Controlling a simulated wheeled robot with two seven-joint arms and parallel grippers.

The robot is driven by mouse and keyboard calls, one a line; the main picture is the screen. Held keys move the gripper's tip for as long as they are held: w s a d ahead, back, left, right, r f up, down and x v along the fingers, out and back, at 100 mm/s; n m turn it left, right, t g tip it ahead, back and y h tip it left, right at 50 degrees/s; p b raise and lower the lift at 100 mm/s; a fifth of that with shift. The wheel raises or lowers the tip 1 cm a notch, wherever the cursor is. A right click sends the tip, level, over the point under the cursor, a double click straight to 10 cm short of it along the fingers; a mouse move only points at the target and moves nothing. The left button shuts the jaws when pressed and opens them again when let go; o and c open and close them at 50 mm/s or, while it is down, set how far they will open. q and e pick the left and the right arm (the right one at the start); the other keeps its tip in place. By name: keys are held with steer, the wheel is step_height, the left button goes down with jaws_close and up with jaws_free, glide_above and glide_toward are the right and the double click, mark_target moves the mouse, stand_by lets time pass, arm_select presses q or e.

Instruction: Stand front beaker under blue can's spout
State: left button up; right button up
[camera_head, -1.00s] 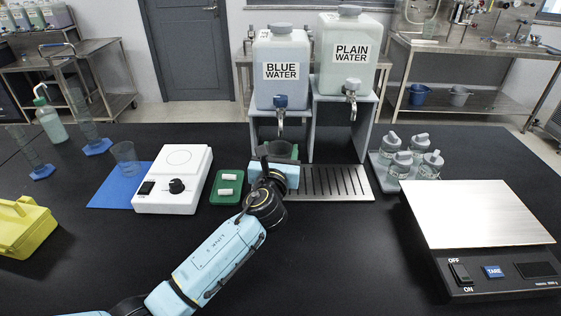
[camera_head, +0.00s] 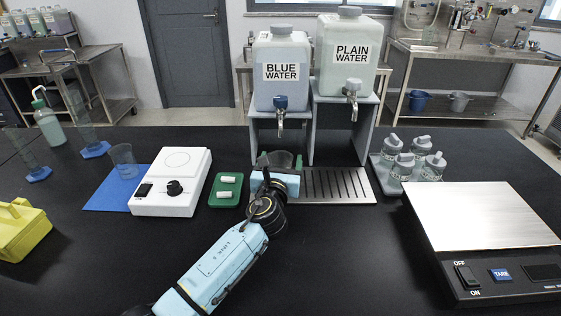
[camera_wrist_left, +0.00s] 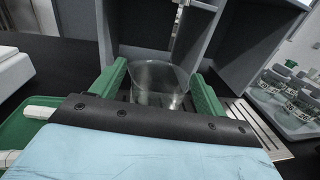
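The clear glass beaker (camera_head: 281,159) is between the green fingers of my left gripper (camera_head: 279,168), below the spout (camera_head: 281,118) of the blue water can (camera_head: 281,72). In the left wrist view the beaker (camera_wrist_left: 160,82) is upright, with a finger close against each side of my left gripper (camera_wrist_left: 158,72). It is over the back left part of the slotted drip tray (camera_head: 335,186). Whether its base touches the tray is hidden by the gripper. My right gripper is not in view.
The plain water can (camera_head: 347,55) stands right of the blue one. Another beaker (camera_head: 124,161) stands on a blue mat (camera_head: 112,192). A white stirrer (camera_head: 172,190) and green tray (camera_head: 226,190) are left of my gripper. Bottles (camera_head: 408,163) and a scale (camera_head: 485,220) are right.

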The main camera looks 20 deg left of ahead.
arm_select(q)
steer(key=shift+o, duration=0.2)
steer(key=shift+r, duration=0.15)
steer(key=shift+s+p, duration=0.2)
steer(key=shift+p, duration=0.1)
steer(key=s+p, duration=0.1)
steer(key=s, duration=0.2)
steer(key=s+d+p, duration=0.1)
steer(key=s, duration=0.3)
steer(key=s+p, duration=0.2)
steer(key=s, duration=0.1)
steer(key=shift+s+d, duration=0.25)
steer(key=shift+d, duration=0.1)
steer(key=shift+s, duration=0.5)
